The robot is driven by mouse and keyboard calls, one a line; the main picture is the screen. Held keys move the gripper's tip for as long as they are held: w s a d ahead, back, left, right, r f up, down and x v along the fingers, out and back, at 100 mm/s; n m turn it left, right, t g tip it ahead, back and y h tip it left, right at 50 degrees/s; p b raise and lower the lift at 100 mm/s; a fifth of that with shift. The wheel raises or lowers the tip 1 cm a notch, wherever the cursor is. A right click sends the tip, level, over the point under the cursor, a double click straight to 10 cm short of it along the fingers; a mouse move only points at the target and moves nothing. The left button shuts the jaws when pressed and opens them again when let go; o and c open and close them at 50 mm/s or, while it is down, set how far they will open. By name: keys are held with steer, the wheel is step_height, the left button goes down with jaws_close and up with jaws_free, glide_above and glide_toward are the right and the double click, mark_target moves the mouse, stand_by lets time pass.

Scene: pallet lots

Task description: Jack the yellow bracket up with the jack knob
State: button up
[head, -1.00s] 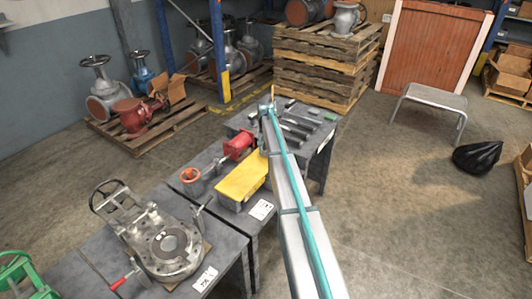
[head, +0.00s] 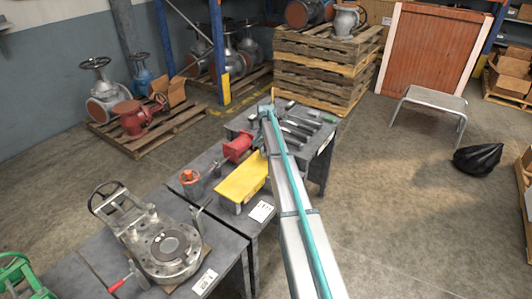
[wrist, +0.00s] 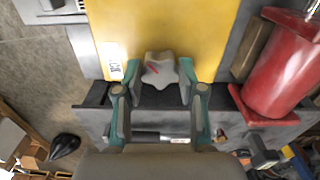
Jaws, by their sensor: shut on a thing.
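The yellow bracket (head: 243,181) lies on the grey bench in the head view, left of my arm. It fills the top middle of the wrist view (wrist: 165,28). The jack knob (wrist: 160,70) is a pale grey lobed knob with a red mark on top, at the bracket's near edge. My gripper (wrist: 158,80) has its teal and grey fingers on either side of the knob and is shut on it. In the head view my arm hides the knob and the fingers.
A red cylinder (wrist: 283,68) stands close to the right of my gripper in the wrist view. A round flanged valve (head: 165,248) sits on the front bench. Several dark tools (head: 300,125) lie on the far bench. Open floor lies right of my arm.

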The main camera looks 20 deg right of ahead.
steer(key=o, duration=1.1)
steer(key=shift+f, duration=0.1)
steer(key=shift+o, duration=0.2)
step_height(320, 180, up, 12)
